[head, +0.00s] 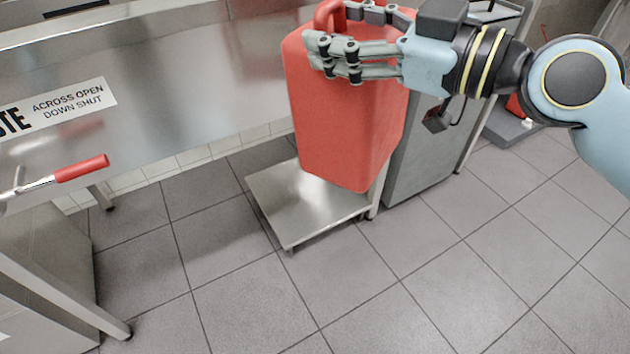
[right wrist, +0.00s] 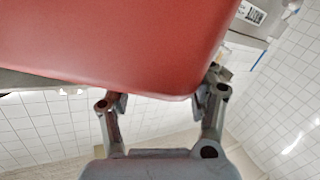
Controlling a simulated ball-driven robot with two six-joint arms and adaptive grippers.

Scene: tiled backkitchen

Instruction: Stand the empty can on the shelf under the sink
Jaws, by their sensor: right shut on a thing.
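A red can (head: 345,115) with a handle on top hangs upright, slightly tilted, in the middle of the head view. My right gripper (head: 345,40) is shut on it near its top. In the right wrist view the can (right wrist: 110,45) fills the upper part, and the gripper fingers (right wrist: 165,100) reach up to its lower edge. The steel shelf (head: 300,205) lies low near the floor, below and behind the can. The can hides part of the shelf; the visible part is bare. My left gripper is not in view.
A steel sink counter (head: 190,60) with a label runs along the back left. A red-handled lever (head: 80,168) sticks out at the left. A grey cabinet (head: 425,150) stands right of the shelf. The tiled floor (head: 400,280) in front is clear.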

